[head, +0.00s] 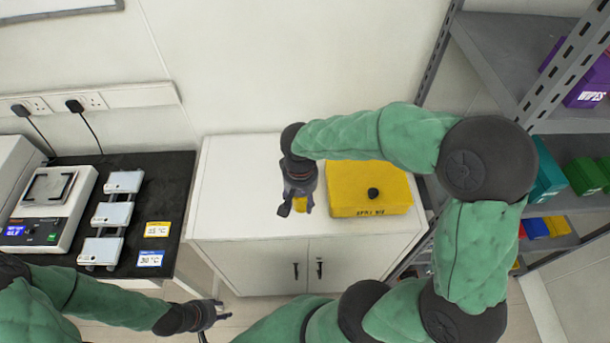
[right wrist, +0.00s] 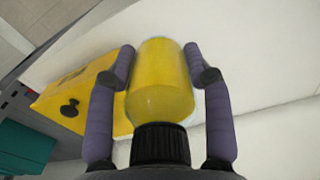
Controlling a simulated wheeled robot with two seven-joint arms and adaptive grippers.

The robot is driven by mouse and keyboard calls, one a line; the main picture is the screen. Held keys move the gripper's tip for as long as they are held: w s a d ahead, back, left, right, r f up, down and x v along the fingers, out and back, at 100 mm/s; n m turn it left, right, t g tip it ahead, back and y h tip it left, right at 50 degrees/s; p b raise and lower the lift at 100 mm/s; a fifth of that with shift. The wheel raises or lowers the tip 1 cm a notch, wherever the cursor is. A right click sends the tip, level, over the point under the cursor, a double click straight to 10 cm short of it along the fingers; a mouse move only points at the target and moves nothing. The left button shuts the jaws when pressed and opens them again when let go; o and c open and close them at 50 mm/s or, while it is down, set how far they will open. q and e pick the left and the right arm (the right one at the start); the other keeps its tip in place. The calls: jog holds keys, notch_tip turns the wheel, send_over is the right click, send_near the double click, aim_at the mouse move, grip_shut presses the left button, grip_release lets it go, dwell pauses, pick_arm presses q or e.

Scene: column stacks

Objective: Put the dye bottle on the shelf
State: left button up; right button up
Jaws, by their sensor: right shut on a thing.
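The dye bottle, yellow with a dark cap, is between the fingers of my right gripper (head: 297,200). In the right wrist view the yellow bottle (right wrist: 162,80) fills the space between the two fingers of the gripper (right wrist: 160,68), its dark cap toward the camera. In the head view only a small yellow part of the bottle (head: 301,204) shows below the gripper, over the white cabinet (head: 245,215). The grey metal shelf unit (head: 500,42) stands at the right. My left gripper (head: 214,314) is low in front of the dark bench; its finger opening is unclear.
A yellow box (head: 368,178) with a black knob sits on the cabinet, right of my right gripper. Purple (head: 588,92), teal (head: 548,178) and green (head: 584,176) boxes occupy the shelves. A dark bench (head: 165,185) holds a scale and several small devices at left.

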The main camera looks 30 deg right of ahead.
jog(key=s+d+r+m, duration=0.1)
jog(key=s+r+m, duration=0.1)
jog(key=s, duration=0.2)
jog(key=w+d+f+b, duration=0.1)
jog(key=w+d+f, duration=0.4)
jog(key=w+f, duration=0.1)
jog(key=w, duration=0.1)
jog(key=w+d+f+b, duration=0.1)
jog(key=w+d+f, duration=0.2)
jog(key=shift+w+d+f+b, duration=0.2)
jog(key=shift+d+b, duration=0.1)
jog(key=shift+d, duration=0.05)
jog(key=shift+w+d+f, duration=0.1)
jog(key=shift+f, duration=0.15)
jog(key=shift+w+d+f+b, duration=0.15)
jog(key=shift+f+b, duration=0.45)
jog(key=shift+f, duration=1.05)
jog(key=shift+f, duration=0.1)
jog(key=shift+f, duration=0.1)
jog(key=o, duration=1.3)
